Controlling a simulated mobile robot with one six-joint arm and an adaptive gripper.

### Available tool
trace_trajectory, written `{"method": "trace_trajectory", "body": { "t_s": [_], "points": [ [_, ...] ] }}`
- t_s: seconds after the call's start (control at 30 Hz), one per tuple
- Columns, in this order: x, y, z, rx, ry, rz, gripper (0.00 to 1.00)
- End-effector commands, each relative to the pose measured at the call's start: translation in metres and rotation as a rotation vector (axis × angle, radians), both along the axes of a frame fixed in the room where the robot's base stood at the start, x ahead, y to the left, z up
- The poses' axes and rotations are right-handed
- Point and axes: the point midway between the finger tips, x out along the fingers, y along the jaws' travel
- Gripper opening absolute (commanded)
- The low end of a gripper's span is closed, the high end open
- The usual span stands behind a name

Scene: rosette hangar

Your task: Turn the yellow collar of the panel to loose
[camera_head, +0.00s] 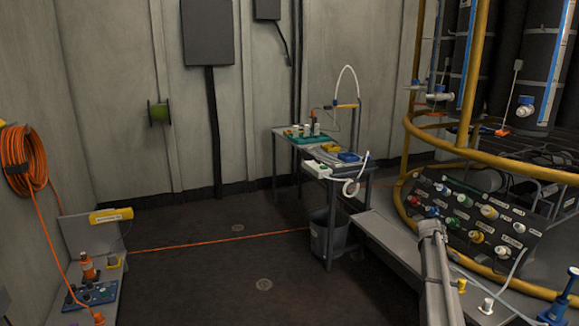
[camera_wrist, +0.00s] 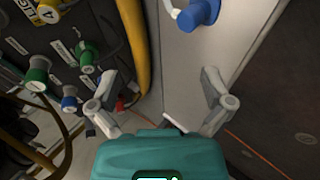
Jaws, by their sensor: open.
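The dark sloped panel (camera_head: 462,232) stands at the right in the head view, inside a yellow pipe frame. It bears several coloured collars with white caps and labels. The yellow collar (camera_head: 477,237) is in its lower row, right of a green one; I cannot read its setting. My gripper (camera_wrist: 158,75) is open and empty in the wrist view. Part of the panel, with green collars (camera_wrist: 87,52) and a blue collar (camera_wrist: 69,99), lies left of my gripper there, apart from the fingers.
A grey bench (camera_head: 385,240) runs before the panel, with a yellow fitting (camera_head: 461,286) and a white one (camera_head: 487,305). A blue fitting (camera_wrist: 200,12) is ahead in the wrist view. A cart (camera_head: 345,175) and bin (camera_head: 329,232) stand behind. An orange cord (camera_head: 215,241) crosses otherwise clear floor.

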Motion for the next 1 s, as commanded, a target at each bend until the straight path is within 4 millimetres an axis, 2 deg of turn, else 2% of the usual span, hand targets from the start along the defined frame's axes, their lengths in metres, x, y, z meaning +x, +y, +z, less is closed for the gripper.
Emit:
{"method": "trace_trajectory", "body": {
  "t_s": [0.03, 0.1, 0.37, 0.6, 0.8, 1.0],
  "points": [
    [-0.021, 0.030, 0.006, 0.041, 0.002, -0.015, 1.00],
    [-0.040, 0.063, 0.006, 0.100, 0.005, -0.043, 1.00],
    [-0.120, 0.178, 0.012, 0.304, 0.048, -0.150, 1.00],
    [-0.208, 0.272, 0.021, 0.469, 0.122, -0.255, 1.00],
    [-0.283, 0.335, 0.032, 0.575, 0.201, -0.342, 1.00],
    [-0.341, 0.376, 0.041, 0.640, 0.273, -0.408, 1.00]
  ]
}}
